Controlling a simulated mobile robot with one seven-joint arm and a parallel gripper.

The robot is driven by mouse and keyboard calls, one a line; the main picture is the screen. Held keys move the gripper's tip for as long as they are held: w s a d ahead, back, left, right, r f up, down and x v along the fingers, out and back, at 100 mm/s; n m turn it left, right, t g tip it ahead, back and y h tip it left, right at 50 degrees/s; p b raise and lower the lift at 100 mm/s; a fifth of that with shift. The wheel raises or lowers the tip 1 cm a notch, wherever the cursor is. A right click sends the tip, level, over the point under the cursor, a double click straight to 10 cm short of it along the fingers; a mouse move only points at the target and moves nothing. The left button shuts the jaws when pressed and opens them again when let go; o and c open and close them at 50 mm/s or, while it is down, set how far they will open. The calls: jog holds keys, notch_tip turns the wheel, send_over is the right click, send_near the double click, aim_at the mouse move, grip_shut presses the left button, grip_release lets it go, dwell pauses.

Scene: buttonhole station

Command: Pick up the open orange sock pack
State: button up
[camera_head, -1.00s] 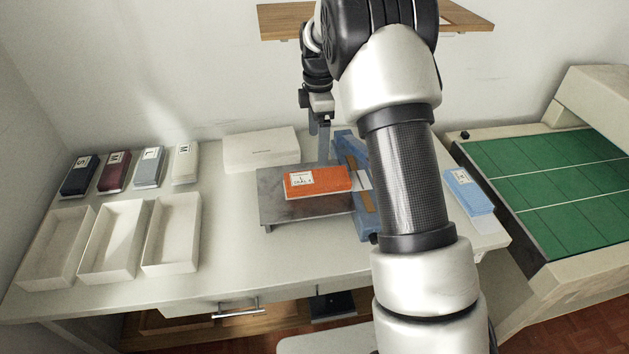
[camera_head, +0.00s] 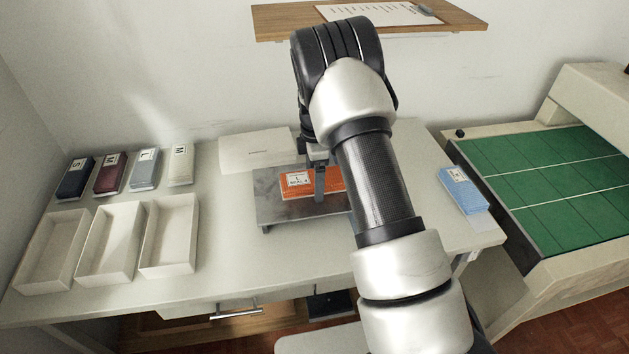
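The orange sock pack (camera_head: 294,186) lies flat on a low grey metal platform (camera_head: 275,213) on the table, with a white label on its left part. My gripper (camera_head: 319,186) is down at the pack. One grey finger shows in front of the orange pack, right of the label. The other finger is hidden, so I cannot tell how far apart they are or whether they touch the pack. My arm covers the area to the right of the platform.
A white box (camera_head: 255,150) sits behind the platform. Three empty white trays (camera_head: 170,232) and several labelled packs (camera_head: 145,168) are at the left. A blue pack (camera_head: 462,190) lies at the right, near a green-topped machine (camera_head: 560,185). The table between trays and platform is clear.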

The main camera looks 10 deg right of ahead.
jog(key=c, duration=1.3)
jog(key=shift+c, duration=0.2)
